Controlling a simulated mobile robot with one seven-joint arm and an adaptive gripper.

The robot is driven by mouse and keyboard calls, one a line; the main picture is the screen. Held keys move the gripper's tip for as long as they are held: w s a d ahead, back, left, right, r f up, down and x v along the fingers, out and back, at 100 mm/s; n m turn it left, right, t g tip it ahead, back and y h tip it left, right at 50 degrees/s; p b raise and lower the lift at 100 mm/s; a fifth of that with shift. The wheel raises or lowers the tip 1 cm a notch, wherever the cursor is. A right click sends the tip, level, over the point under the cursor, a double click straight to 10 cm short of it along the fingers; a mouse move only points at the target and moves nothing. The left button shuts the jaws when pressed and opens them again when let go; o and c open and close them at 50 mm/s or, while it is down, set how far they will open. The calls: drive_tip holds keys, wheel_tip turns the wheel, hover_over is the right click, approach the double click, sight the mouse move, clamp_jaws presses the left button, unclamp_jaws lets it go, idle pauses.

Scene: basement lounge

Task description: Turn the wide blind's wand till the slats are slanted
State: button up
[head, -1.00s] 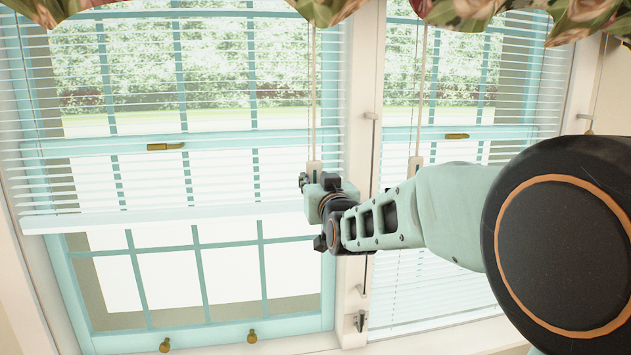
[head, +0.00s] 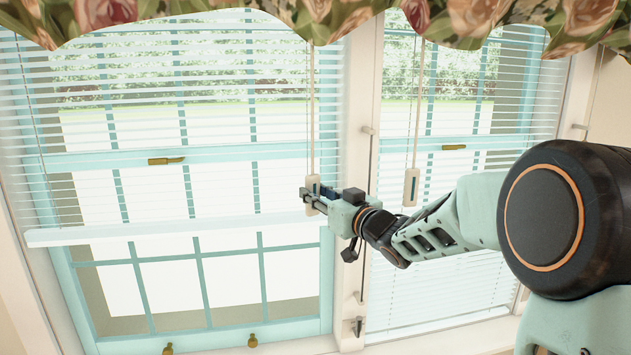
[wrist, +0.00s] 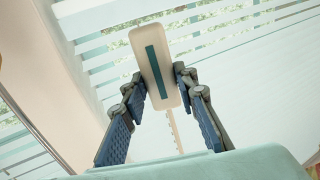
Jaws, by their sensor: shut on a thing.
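The wide blind (head: 100,130) hangs over the left window, its white bottom rail (head: 150,233) part way down. Its slats look close to level, with garden and window bars showing through the gaps. A cream handle with a teal stripe (wrist: 153,62) hangs on a cord at this blind's right end. My gripper (head: 313,196) is at this handle, its fingers shut on either side of it, as the wrist view (wrist: 166,88) shows. A thin rod (head: 370,160) hangs along the post between the windows; I cannot tell which blind it serves.
A narrower blind (head: 455,110) covers the right window, with a similar cream handle (head: 411,187) hanging close above my arm. A flowered valance (head: 440,22) runs along the top.

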drive_tip(key=y+p, duration=0.1)
drive_tip(key=n+g+y+p, duration=0.1)
drive_tip(key=p, duration=0.1)
drive_tip(key=shift+w+d+r+n+g, duration=0.15)
drive_tip(key=shift+r+n+g, duration=0.15)
drive_tip(key=shift+n+g+y+p, duration=0.3)
drive_tip(key=shift+g+y+p, duration=0.15)
drive_tip(key=shift+p, duration=0.3)
drive_tip(key=shift+f+n+g+y+p, duration=0.25)
drive_tip(key=shift+n+g+p, duration=0.15)
drive_tip(key=shift+p, duration=0.1)
drive_tip(key=o, duration=1.2)
drive_tip(key=shift+c, duration=0.2)
drive_tip(key=v, duration=1.2)
